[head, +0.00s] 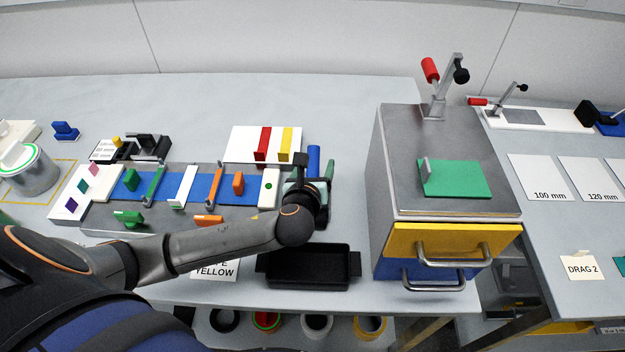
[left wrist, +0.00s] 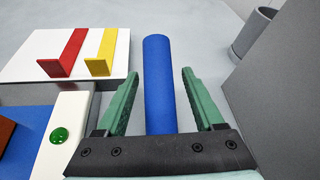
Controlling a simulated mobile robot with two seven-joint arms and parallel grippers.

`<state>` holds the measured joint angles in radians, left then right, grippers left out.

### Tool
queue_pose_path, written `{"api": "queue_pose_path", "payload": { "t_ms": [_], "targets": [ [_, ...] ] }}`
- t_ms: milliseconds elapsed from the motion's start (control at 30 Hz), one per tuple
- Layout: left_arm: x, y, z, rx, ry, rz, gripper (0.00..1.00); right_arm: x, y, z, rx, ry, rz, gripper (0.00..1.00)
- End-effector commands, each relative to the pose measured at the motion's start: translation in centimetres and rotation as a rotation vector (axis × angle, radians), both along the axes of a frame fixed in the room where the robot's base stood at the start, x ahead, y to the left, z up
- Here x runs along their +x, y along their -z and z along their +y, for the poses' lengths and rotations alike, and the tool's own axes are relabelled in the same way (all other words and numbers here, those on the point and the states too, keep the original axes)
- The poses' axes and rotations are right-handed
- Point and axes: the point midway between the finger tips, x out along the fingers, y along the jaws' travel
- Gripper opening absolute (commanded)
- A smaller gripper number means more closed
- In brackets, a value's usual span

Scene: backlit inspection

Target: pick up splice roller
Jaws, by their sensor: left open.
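The splice roller appears to be the plain blue cylinder (head: 313,158) just right of the white board, partly hidden behind my left gripper (head: 308,187) in the head view. In the left wrist view the blue cylinder (left wrist: 158,75) runs away from me between the two green fingers of my left gripper (left wrist: 159,78). The gripper is open, with a visible gap on each side of the cylinder, and neither finger is seen touching it. The cylinder's near end is hidden behind the gripper's dark palm. My right gripper is not in view.
A white board (left wrist: 25,50) with a red (left wrist: 66,55) and a yellow bar (left wrist: 103,52) lies to the left. A white block with a green button (left wrist: 62,134) is close left. A grey cabinet (head: 395,170) stands right; an empty black tray (head: 307,284) sits in front.

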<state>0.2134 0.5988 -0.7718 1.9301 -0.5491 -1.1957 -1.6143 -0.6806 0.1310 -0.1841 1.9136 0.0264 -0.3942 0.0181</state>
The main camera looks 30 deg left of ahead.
Motion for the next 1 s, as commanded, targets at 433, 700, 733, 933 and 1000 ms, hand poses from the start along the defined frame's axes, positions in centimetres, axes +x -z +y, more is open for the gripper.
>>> {"api": "queue_pose_path", "payload": {
  "t_ms": [433,700,733,933,1000],
  "targets": [
    [0.16,0.03,0.03,-0.001,0.000,0.000,0.47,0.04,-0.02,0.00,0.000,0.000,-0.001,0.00],
    [0.15,0.03,0.04,-0.001,0.000,0.000,0.17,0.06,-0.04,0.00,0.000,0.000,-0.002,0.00],
    [0.15,0.03,0.04,-0.001,0.000,0.000,0.13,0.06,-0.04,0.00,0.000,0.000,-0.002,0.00],
    [0.13,0.03,0.04,-0.001,0.001,-0.001,0.00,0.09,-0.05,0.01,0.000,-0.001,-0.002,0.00],
    [0.13,0.03,0.04,-0.001,0.001,-0.001,0.00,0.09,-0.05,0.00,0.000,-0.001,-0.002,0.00]
  ]
}}
